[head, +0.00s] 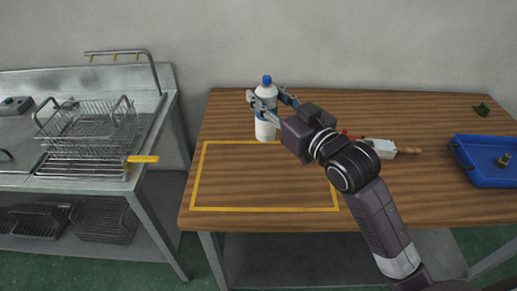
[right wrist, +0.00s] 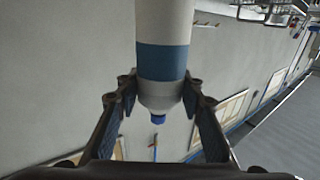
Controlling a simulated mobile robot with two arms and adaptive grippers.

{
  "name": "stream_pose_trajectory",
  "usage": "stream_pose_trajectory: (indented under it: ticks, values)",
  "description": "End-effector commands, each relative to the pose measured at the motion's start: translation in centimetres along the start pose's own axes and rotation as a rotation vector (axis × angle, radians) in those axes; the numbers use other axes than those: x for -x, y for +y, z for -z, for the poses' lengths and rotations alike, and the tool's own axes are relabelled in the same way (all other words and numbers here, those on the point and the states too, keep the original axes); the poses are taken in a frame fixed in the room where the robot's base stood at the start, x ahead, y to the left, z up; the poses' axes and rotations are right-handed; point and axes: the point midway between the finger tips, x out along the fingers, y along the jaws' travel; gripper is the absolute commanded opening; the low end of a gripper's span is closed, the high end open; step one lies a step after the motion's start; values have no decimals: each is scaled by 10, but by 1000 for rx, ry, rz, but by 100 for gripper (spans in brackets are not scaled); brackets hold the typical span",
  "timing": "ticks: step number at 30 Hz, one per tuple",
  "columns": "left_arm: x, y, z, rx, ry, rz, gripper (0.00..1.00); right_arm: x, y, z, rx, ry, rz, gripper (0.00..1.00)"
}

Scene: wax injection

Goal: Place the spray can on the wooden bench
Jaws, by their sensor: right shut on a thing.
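The spray can (head: 265,130) is a white bottle with a blue cap and a blue band. It is upright over the wooden bench (head: 230,112), by the back edge of the yellow outlined rectangle. I cannot tell whether its base touches the wood. My right gripper (head: 266,97) is shut on its upper part, just below the cap, with one finger on each side. In the right wrist view, the can (right wrist: 164,62) sits between both fingers. My left gripper is out of view.
The yellow outlined area (head: 265,209) on the bench is empty. A pale tool with a wooden handle (head: 411,150) lies behind my right arm. A blue tray (head: 480,174) holding a small brass piece stands at right. A metal sink unit with a dish rack (head: 88,128) stands at left.

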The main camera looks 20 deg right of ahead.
Motion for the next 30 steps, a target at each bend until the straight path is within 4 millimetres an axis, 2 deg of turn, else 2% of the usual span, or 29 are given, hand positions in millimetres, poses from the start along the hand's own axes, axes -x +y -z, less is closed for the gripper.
stream_pose_trajectory:
  ticks: [1, 3, 9, 16, 24, 30]
  values:
    - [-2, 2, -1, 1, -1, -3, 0, 0, 0, -18, -3, -6, 0, 7]
    - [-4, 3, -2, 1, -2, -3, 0, 1, 0, -37, -3, -5, 0, 7]
    - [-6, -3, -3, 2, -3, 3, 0, 0, 0, -82, -1, -2, 0, 7]
    - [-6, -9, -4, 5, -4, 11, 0, 0, -1, -102, 1, 3, 1, 7]
    - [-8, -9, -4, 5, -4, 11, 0, 0, 0, -139, 0, 2, 0, 7]
    - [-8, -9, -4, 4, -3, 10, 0, 0, -1, -141, 1, 5, 1, 7]
